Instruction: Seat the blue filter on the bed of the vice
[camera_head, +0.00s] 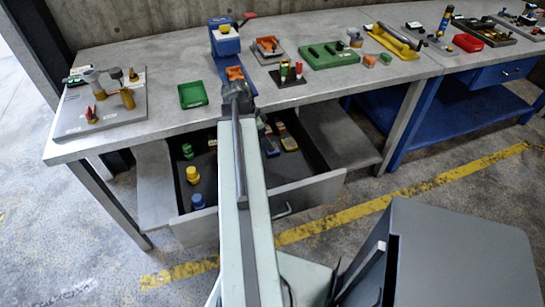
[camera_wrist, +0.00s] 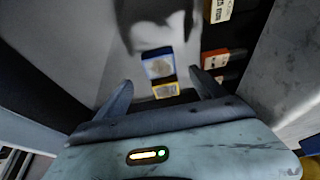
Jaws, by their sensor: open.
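A small blue-framed block with a pale face, which looks like the blue filter (camera_wrist: 158,54), shows in the wrist view just beyond and between my fingertips. My gripper (camera_wrist: 163,84) is open and empty, with a finger on either side of the line to the block. No contact shows. A yellow-framed block (camera_wrist: 165,91) is right below the blue one in the picture. In the head view my arm hides part of the open drawer. An orange clamp-like device on a grey plate (camera_head: 281,57) may be the vice; I cannot tell for sure.
The drawer (camera_head: 320,186) is open and holds green, yellow (camera_head: 193,175) and blue (camera_head: 198,202) round pieces at left. An orange block (camera_wrist: 215,59) and a cream block (camera_wrist: 218,10) lie right of the gripper. A blue machine (camera_head: 225,41) stands on the bench.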

